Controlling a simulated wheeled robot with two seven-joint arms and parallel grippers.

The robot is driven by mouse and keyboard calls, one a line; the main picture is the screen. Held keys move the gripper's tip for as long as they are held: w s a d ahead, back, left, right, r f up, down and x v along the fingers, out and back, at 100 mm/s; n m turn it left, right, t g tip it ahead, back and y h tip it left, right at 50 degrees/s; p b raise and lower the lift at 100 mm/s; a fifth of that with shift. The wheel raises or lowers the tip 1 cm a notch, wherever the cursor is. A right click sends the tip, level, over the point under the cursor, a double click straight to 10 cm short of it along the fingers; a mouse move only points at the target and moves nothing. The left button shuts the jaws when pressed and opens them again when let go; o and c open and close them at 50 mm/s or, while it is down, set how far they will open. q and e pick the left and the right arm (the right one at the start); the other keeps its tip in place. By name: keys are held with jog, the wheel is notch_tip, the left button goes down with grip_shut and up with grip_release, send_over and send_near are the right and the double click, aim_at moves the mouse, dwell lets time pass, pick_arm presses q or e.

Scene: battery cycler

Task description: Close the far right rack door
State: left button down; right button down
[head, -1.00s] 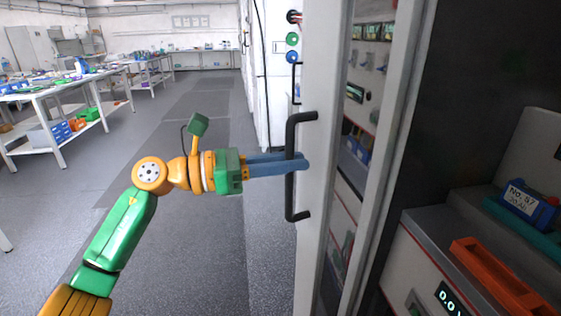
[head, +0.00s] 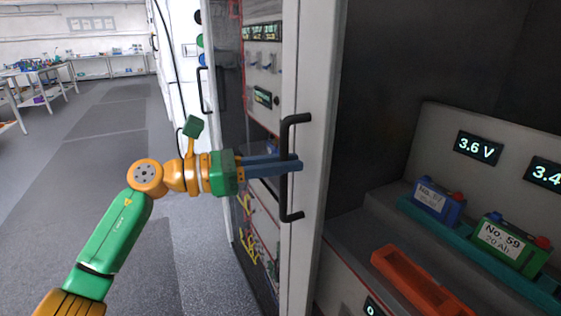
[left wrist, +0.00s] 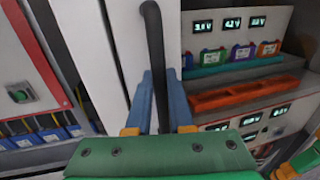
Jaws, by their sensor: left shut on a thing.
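The rack door (head: 309,150) is a pale framed door with a clear panel, standing ajar at the middle of the head view. Its black vertical bar handle (head: 287,195) is on the side facing my arm. My left gripper (head: 298,165) is shut on the handle, its blue fingers on both sides of the bar. In the left wrist view the handle (left wrist: 154,50) runs down between the two blue fingers (left wrist: 159,100). The open rack interior shows to the right of the door.
Inside the rack are a blue battery (head: 438,203), a green battery (head: 510,240), an orange tray (head: 420,280) and voltage displays (head: 478,148). Another handle (head: 206,90) is on a cabinet behind. Grey floor (head: 100,150) lies open at left; worktables stand farther back.

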pick_arm(q)
jog(key=shift+r, duration=0.15)
jog(key=c, duration=1)
grip_release()
jog(key=shift+d, duration=0.2)
jog(key=shift+o, duration=1)
jog(key=shift+w+d, duration=0.25)
jog(key=shift+d, duration=0.05)
jog(key=shift+a, duration=0.1)
jog(key=b+v, duration=0.2)
jog(key=v, duration=0.5)
